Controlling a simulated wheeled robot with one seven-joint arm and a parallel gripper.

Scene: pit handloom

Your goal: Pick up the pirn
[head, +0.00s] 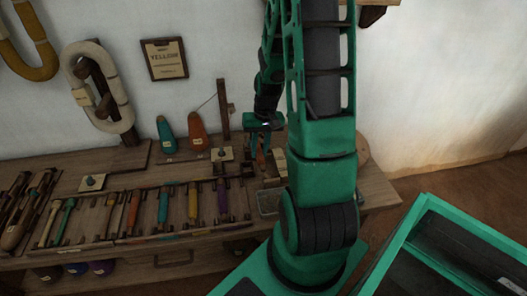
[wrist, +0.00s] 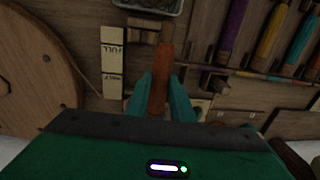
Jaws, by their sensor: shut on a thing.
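My gripper (wrist: 160,85) is shut on an orange-brown pirn (wrist: 158,97) in the wrist view. The pirn lies lengthwise between the two green fingers, and its bare wooden end points up the picture. Its near end runs down to the gripper body. In the head view my gripper (head: 262,152) is over the right part of the bench, beside the rack. There the held pirn is too small and dark to make out clearly.
A rack with several coloured pirns, among them a purple one (head: 222,195), lies left of my gripper. Orange (head: 197,130) and teal (head: 166,134) cones stand behind it. A wooden post (head: 223,110) rises nearby. A metal tray (head: 268,202) sits in front.

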